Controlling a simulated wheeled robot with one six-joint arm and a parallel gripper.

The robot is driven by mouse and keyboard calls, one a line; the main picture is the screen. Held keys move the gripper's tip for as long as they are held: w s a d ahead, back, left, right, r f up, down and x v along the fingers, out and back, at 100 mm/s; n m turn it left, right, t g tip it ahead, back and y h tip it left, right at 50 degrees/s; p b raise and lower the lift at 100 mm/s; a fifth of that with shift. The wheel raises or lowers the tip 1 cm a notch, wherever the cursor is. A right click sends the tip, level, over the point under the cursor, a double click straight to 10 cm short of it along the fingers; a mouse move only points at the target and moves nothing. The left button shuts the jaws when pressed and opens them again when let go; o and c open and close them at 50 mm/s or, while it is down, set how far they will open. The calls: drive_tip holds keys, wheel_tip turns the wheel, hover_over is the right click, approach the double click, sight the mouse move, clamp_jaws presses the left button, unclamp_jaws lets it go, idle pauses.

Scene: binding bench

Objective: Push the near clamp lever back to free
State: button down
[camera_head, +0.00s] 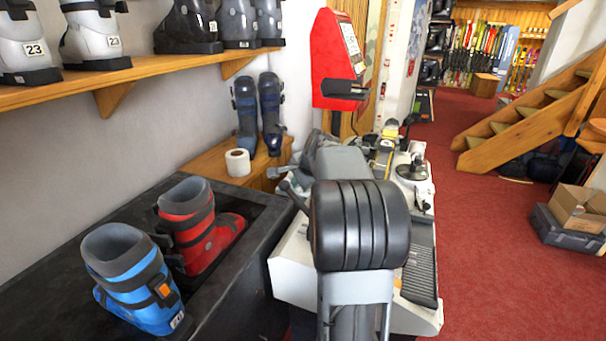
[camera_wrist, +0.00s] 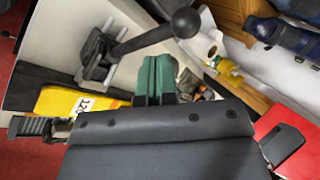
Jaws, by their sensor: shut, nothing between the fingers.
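The clamp lever (camera_wrist: 150,40) shows in the wrist view as a dark shaft with a black ball knob (camera_wrist: 185,22), slanting up to the right from its black clamp base (camera_wrist: 97,55). My gripper (camera_wrist: 156,75) has green fingers, shut together and empty. In the picture they lie below the lever's shaft; I cannot tell whether they touch it. In the head view a dark lever (camera_head: 294,198) stands out at the left side of the white bench (camera_head: 292,272). My arm hides much of the bench there, and I cannot make out the fingers.
A yellow ski piece (camera_wrist: 60,101) lies beside the clamp base. A white tape roll (camera_head: 238,162) stands on the wooden ledge to the left. A blue boot (camera_head: 130,280) and a red boot (camera_head: 195,222) stand on the dark counter. A red machine (camera_head: 325,60) rises behind.

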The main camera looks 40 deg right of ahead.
drive_tip(key=shift+w+f+p, duration=0.25)
drive_tip(key=shift+w+f, duration=0.45)
drive_tip(key=shift+w, duration=0.35)
drive_tip(key=shift+w+f+p, duration=0.25)
drive_tip(key=shift+w+f, duration=0.4)
drive_tip(key=shift+w, duration=0.35)
drive_tip(key=shift+w+a+f, duration=0.35)
drive_tip(key=shift+w+f, duration=0.1)
drive_tip(key=shift+w, duration=0.1)
drive_tip(key=shift+w+a+f, duration=0.3)
drive_tip(key=shift+w+f, duration=0.1)
drive_tip(key=shift+w, duration=0.15)
drive_tip(key=shift+s+r, duration=0.1)
approach(283, 187)
drive_tip(key=s+r, duration=0.2)
drive_tip(key=shift+s+a+r, duration=0.3)
drive_tip(key=shift+s+r, duration=0.2)
drive_tip(key=shift+r, duration=0.2)
